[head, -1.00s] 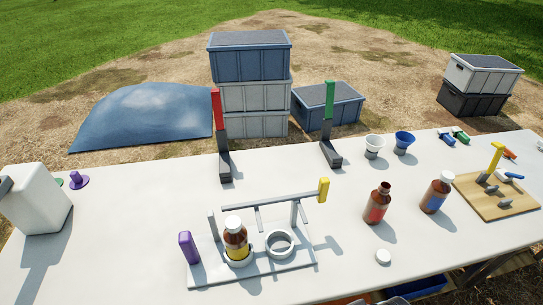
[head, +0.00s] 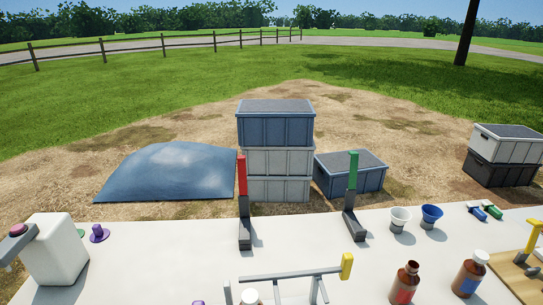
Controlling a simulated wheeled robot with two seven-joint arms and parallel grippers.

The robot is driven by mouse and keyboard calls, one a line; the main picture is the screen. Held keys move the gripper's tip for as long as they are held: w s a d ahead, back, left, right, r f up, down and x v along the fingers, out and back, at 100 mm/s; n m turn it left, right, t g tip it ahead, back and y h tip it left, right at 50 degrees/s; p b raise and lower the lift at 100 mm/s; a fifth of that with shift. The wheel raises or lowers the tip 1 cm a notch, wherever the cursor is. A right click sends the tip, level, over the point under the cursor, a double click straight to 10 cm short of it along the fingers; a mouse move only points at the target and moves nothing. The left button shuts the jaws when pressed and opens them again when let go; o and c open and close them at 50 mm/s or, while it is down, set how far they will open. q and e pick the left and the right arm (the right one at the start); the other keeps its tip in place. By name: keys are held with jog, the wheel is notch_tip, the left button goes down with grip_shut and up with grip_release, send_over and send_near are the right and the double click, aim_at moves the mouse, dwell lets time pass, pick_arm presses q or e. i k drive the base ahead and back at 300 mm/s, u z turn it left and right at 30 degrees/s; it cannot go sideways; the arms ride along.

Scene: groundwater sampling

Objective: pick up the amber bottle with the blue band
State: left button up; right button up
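The amber bottle with the blue band (head: 469,275) stands upright at the lower right of the head view, with a white cap. Its base is cut off or close to the bottom edge. To its left stands an amber bottle with a red band (head: 404,284), its top open with no white cap. Neither of my grippers is in view.
A wooden board (head: 515,277) with a yellow-handled fixture is right of the bottle. A white funnel (head: 400,217) and a blue funnel (head: 431,214) stand behind it. Red-handled (head: 242,177) and green-handled (head: 352,171) upright levers stand at the table's back edge. A white jug (head: 55,249) is at left.

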aim_at(469, 276)
jog(key=z, duration=3.2)
jog(key=i, duration=2)
jog(key=u, duration=4.25)
